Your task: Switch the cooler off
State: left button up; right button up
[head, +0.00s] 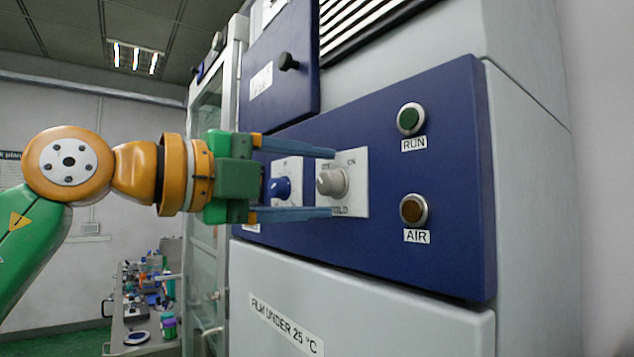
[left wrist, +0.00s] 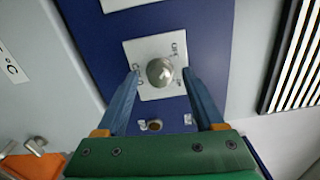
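The blue control panel (head: 450,230) carries a grey knob (head: 332,181) on a white plate with partly hidden lettering. "ON" shows at its upper right and "OLD" at its lower edge. The grey knob also shows in the left wrist view (left wrist: 160,72). I cannot tell which mark it points to. My left gripper (head: 332,183) is open, its blue fingers reaching to either side of this knob, with gaps visible in the left wrist view. A blue knob (head: 279,188) on its own white plate sits further left, between the fingers in the head view. My right gripper is not in view.
A green RUN button (head: 411,119) and a brown AIR button (head: 413,210) sit right of the knobs. A blue door with a black knob (head: 288,61) is above. A glass cabinet (head: 205,220) and a cluttered bench (head: 145,335) stand to the left.

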pick_arm(q)
jog(key=shift+a, duration=0.2)
jog(key=shift+s, duration=0.1)
jog(key=b+v, duration=0.2)
jog(key=shift+s+a+f, duration=0.15)
jog(key=shift+a+f, duration=0.05)
jog(key=shift+f, duration=0.05)
jog(key=v, duration=0.4)
jog(key=shift+s+a+r+b, duration=0.1)
jog(key=shift+a+r+b, duration=0.05)
jog(key=shift+r+b, duration=0.15)
